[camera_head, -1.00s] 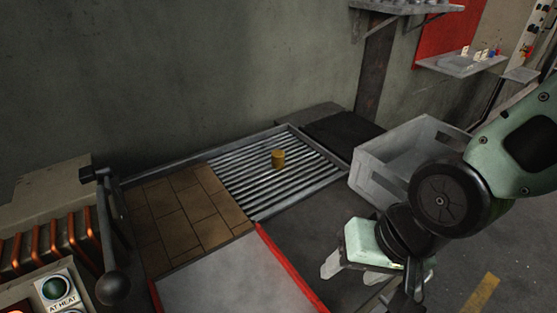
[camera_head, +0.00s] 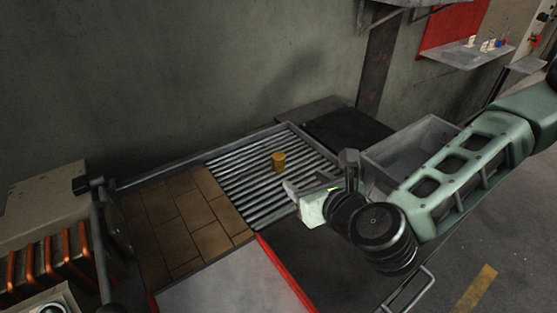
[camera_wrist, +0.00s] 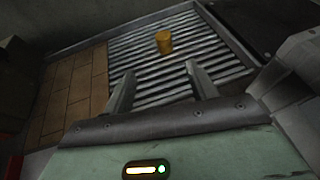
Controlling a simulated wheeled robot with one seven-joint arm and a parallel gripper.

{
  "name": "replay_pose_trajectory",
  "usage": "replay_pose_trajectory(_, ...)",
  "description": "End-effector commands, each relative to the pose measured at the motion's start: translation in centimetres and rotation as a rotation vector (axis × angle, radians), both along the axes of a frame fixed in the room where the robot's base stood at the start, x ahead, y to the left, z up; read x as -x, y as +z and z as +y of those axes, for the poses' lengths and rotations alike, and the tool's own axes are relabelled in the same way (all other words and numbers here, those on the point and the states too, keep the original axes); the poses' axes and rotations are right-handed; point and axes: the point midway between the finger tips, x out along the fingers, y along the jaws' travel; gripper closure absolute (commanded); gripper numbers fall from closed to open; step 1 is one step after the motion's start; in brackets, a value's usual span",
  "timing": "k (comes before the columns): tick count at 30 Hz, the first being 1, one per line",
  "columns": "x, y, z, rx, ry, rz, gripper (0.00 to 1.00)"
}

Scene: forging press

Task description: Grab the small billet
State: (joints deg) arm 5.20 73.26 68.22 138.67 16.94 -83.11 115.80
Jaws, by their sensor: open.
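The small billet (camera_head: 278,161) is a short yellow-brown cylinder standing upright on the ribbed metal rack (camera_head: 258,208). It also shows in the wrist view (camera_wrist: 163,42), above and beyond my fingertips. My gripper (camera_head: 300,189) is at the right front edge of the rack, to the lower right of the billet and apart from it. In the wrist view my two fingers (camera_wrist: 158,80) are spread with nothing between them, and the billet stands farther off, roughly in line with the gap.
Brown tiles (camera_head: 180,220) adjoin the rack at left. A red-edged grey plate (camera_head: 230,285) lies in front. A grey crate (camera_head: 415,150) stands at right, partly behind my arm. A wall (camera_head: 150,80) rises behind the rack. A lever and orange coils (camera_head: 48,265) are at far left.

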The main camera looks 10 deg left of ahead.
Motion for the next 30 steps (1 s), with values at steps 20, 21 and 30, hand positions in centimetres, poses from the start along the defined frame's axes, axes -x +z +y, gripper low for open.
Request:
replay_pose_trajectory(20, -8.6, -4.3, 6.3, -0.007, -0.01, 0.003, 0.42)
replay_pose_trajectory(21, -8.7, -4.5, 6.4, -0.007, -0.01, 0.003, 0.42)
replay_pose_trajectory(30, -11.3, -5.6, 7.7, -0.005, -0.011, 0.002, 0.42)
